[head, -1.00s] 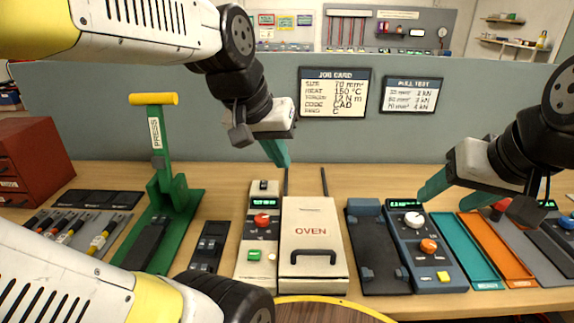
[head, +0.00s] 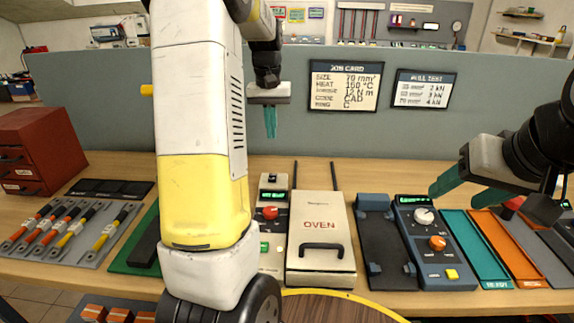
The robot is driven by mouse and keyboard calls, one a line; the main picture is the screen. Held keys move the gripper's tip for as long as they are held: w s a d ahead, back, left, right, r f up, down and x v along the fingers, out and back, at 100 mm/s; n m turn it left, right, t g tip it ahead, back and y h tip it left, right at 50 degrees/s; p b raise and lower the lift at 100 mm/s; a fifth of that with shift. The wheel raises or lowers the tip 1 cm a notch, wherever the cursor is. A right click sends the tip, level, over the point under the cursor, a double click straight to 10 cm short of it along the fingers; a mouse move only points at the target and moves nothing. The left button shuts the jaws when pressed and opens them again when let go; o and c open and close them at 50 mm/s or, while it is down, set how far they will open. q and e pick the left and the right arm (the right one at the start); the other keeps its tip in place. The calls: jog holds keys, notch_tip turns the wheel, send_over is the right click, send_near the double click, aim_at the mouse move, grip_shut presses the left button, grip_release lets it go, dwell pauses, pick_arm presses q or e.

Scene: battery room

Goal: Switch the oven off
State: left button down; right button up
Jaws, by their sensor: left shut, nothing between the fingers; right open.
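The oven (head: 320,215) is a cream box with a red OVEN label and a black handle on its lid, which looks shut. Its control panel (head: 273,228) stands along its left side, with a black switch at the top, a lit green display, a red knob (head: 270,212) and a green button (head: 265,246). My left arm partly covers the panel's left edge. My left gripper (head: 270,123) is shut and empty, pointing down above and behind the panel's far end. My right gripper (head: 448,185) is open and empty, above the blue unit to the right.
A blue unit (head: 430,262) with knobs and a yellow button stands right of the oven, beside a dark press (head: 383,250). Teal (head: 470,245) and orange (head: 510,245) trays lie further right. Cables (head: 75,228) and a red drawer box (head: 38,150) are at left.

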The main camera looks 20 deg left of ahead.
pick_arm(q)
jog(key=shift+w+a+f, duration=0.6)
jog(key=shift+w+f, duration=0.15)
jog(key=shift+f, duration=0.1)
jog(key=shift+w+a+r, duration=0.15)
jog(key=shift+w+r, duration=0.25)
jog(key=shift+w, duration=0.3)
notch_tip(320, 180, up, 8)
jog(key=shift+f, duration=0.1)
dwell(0.4)
